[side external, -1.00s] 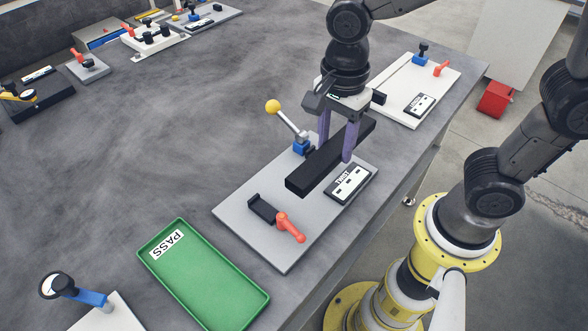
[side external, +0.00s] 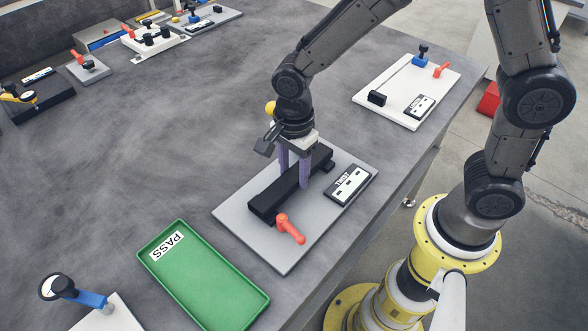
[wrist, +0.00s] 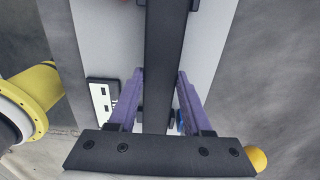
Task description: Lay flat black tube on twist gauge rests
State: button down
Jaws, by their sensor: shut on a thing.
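The black tube (side external: 285,188) is a long dark square bar, also in the wrist view (wrist: 167,60). My gripper (side external: 294,180) is shut on it near mid-length, one purple finger on each side. The tube lies lengthwise over the grey gauge plate (side external: 285,258) and looks about level. A black rest (side external: 328,166) shows at its far end. The near rest is mostly hidden under the near end, and its edge shows in the wrist view (wrist: 195,5). I cannot tell whether the tube touches the rests or hangs just above.
A red handle (side external: 290,229) stands beside the tube's near end. A yellow knob (side external: 270,107) is behind my gripper. A label plate (side external: 349,185) lies on the gauge plate. A green PASS tray (side external: 215,300) sits to the left front. A white fixture plate (side external: 395,105) stands at the back right.

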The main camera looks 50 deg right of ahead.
aim_at(293, 174)
jog(key=shift+f, duration=0.15)
jog(key=shift+c, duration=1.7)
grip_release()
notch_tip(293, 174, up, 11)
jog(key=s+d+r+n+t, duration=0.2)
jog(key=s+d+n, duration=0.4)
jog(key=n, duration=0.3)
jog(key=s+d+r+n+t, duration=0.3)
jog(key=s+d+r+n, duration=0.1)
jog(key=s+d+n, duration=0.3)
jog(key=shift+s+n+t, duration=0.3)
jog(key=shift+s+n, duration=0.7)
jog(key=shift+s, duration=0.3)
